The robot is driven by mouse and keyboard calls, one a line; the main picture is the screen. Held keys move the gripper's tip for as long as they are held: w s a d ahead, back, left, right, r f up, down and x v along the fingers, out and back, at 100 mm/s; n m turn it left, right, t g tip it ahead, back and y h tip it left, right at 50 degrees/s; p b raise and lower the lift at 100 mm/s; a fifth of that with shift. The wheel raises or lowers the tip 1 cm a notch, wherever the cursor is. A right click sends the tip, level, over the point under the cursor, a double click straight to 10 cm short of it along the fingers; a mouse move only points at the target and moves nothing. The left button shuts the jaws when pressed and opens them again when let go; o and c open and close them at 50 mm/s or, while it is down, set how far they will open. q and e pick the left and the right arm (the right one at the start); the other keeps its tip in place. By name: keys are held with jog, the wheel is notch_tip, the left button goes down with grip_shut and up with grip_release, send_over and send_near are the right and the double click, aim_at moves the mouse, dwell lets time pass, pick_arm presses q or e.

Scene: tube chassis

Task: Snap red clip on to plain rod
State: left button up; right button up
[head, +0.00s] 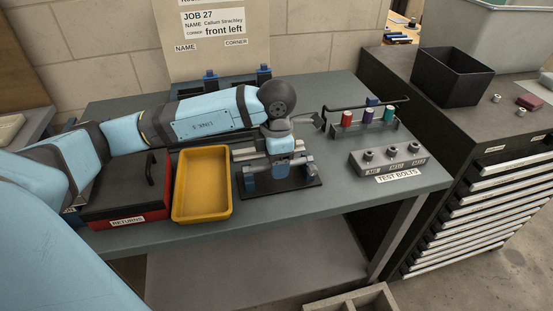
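A small red piece (347,118), which looks like the red clip, stands at the left end of a grey rack (372,131). My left gripper (321,121) is just left of it, pointing right. Its dark fingers look spread and empty, with a gap to the red piece. A fixture on a black plate (302,184) stands below my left wrist. It carries metal rods (279,171) with blue holders at the ends. My arm hides part of it, and I cannot tell which rod is plain. My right gripper is not in view.
A purple-teal piece (367,116) and a green piece (389,114) share the rack, with a black bent bar (385,103) behind. A test bolt block (386,160) sits in front. A yellow tray (203,212) and red returns box (126,213) are left. A black bin (450,82) stands right.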

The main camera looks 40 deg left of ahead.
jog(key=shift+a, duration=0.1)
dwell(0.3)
pick_arm(q)
jog(key=shift+r, duration=0.7)
notch_tip(320, 180, up, 12)
jog(key=p, duration=0.1)
jog(key=shift+r, duration=0.25)
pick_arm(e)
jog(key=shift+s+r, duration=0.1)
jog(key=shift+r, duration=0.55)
pick_arm(q)
jog(key=shift+f, duration=0.1)
